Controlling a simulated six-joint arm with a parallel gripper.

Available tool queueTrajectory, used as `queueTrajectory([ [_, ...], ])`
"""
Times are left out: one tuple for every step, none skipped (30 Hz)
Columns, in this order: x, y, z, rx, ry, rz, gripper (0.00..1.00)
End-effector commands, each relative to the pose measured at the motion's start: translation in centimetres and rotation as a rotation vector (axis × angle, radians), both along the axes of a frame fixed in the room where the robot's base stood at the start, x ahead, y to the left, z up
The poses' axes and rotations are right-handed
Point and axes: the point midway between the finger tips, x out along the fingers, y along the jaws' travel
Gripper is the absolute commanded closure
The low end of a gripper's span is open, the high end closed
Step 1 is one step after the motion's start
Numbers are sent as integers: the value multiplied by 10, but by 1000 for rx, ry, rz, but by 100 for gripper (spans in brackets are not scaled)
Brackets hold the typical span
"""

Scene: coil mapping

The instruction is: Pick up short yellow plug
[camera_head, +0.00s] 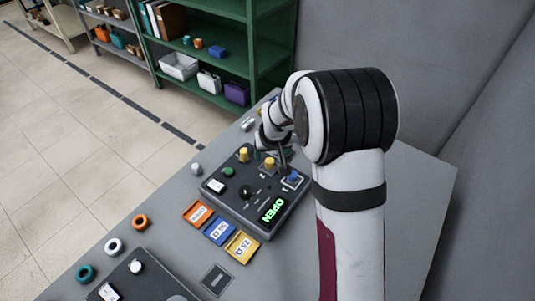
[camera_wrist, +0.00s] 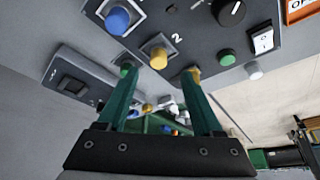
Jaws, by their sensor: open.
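Two yellow plugs stand on the dark control panel (camera_head: 236,206). The left yellow plug (camera_head: 244,154) looks slightly taller in the head view; the other yellow plug (camera_head: 270,163) is nearer my gripper (camera_head: 282,163). In the wrist view, a yellow plug (camera_wrist: 158,57) by the label 2 shows between and beyond the tips of my gripper (camera_wrist: 159,74). My green fingers are apart and nothing is held. The farther yellow plug (camera_wrist: 193,72) is partly hidden at the right fingertip. A blue plug (camera_head: 293,177) is to the right of both; its contact with my gripper is unclear.
The panel has a black knob (camera_head: 246,192), a green button (camera_head: 228,171), a white switch (camera_head: 216,186) and a lit OPEN display (camera_head: 273,209). Orange (camera_head: 140,221), white and teal rings lie left. Green shelves (camera_head: 205,90) stand behind.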

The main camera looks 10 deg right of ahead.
Motion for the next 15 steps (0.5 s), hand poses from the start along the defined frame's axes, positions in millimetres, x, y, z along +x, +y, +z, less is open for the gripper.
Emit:
queueTrajectory([
  [2, 0, -6, 0, 2, 0, 32],
  [4, -1, -11, 0, 3, -1, 32],
  [7, -2, -19, 0, 3, -1, 32],
  [9, -2, -25, 0, 3, -1, 32],
  [11, -3, -31, 1, 4, -2, 32],
  [15, -3, -38, 0, 3, -1, 32],
  [17, -3, -42, 0, 3, -1, 32],
  [18, -3, -46, 0, 3, 0, 32],
  [20, -3, -49, -1, 1, 0, 32],
  [21, -3, -50, -1, 0, 0, 32],
  [21, -3, -51, -1, 0, 0, 32],
  [21, -3, -51, -1, 0, 0, 32],
  [21, -3, -51, -1, -1, 0, 32],
  [21, -3, -51, -1, -1, -1, 32],
  [21, -3, -50, -1, 0, -1, 32],
])
